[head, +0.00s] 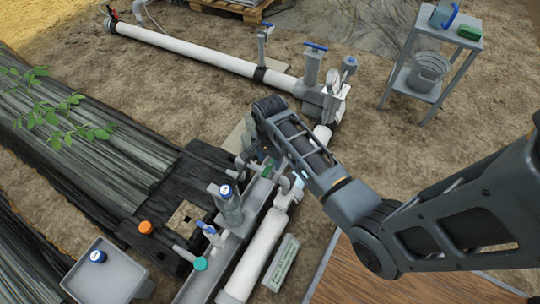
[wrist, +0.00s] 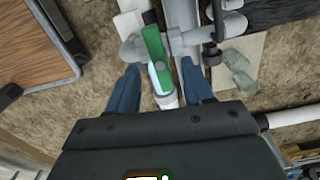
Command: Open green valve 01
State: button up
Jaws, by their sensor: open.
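The green valve handle (wrist: 155,48) is an upright green lever on a grey pipe fitting in the wrist view. A small part of the green valve also shows in the head view (head: 267,166), mostly hidden by my arm. My gripper (wrist: 162,90) is open, with its two blue-grey fingers apart. The lower end of the handle lies between the fingertips in the picture, with a gap on each side. I cannot tell whether they touch it, and no number is readable on it.
Blue-handled valves (head: 208,231) and a teal cap (head: 200,264) stand on the skid near the white pipe (head: 255,250). A grey tray (head: 108,280) is at lower left. A metal cart (head: 428,65) stands at upper right. Bare ground lies between cart and pipe.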

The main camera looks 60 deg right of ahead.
aim_at(270, 165)
jog(key=shift+n, duration=0.5)
jog(key=shift+f, duration=0.1)
jog(key=shift+f+b, duration=1)
jog(key=shift+f, duration=1.2)
